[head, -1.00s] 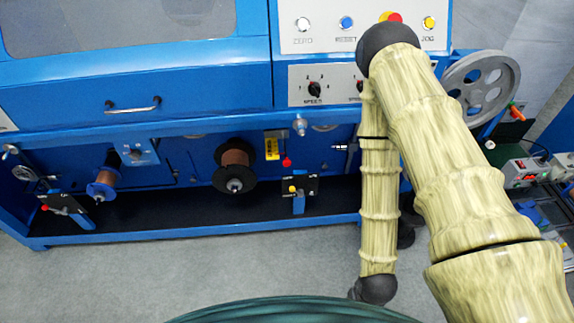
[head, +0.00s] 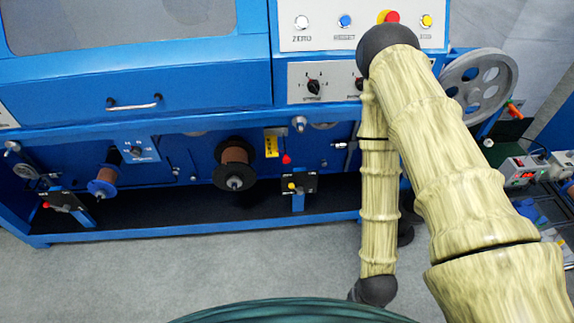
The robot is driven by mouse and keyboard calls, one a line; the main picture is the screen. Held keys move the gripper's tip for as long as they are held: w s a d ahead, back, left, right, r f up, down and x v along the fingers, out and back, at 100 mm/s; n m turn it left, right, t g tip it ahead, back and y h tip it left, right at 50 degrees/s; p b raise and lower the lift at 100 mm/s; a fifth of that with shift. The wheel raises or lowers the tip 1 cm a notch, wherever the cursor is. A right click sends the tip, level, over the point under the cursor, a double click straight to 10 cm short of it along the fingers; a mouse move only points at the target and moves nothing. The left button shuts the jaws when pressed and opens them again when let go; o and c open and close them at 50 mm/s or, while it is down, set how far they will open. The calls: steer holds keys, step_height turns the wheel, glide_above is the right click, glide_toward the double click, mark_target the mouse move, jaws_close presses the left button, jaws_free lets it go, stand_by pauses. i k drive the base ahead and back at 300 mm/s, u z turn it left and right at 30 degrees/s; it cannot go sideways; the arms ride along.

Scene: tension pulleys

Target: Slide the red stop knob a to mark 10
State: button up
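Two small red knobs show in the head view. One red knob (head: 46,206) is at the end of a black bracket at the lower left of the blue machine. Another red knob (head: 287,159) hangs below a yellow label near the middle. I cannot tell which is knob a, and no mark 10 is readable. A yellow knob (head: 292,186) sits on a black scale plate (head: 307,184) right of the middle. My arm bends down in front of the machine on the right, away from these knobs. My gripper fingers do not show.
A copper wire spool (head: 235,157) and a blue-flanged spool (head: 104,182) stick out of the blue machine (head: 200,118). A grey pulley wheel (head: 481,84) is at the right. The grey floor (head: 200,260) in front is clear left of my arm.

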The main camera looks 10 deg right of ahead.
mark_target(286, 160)
steer(key=k, duration=0.45)
steer(key=z, duration=0.8)
steer(key=i, duration=0.7)
steer(key=u, duration=0.8)
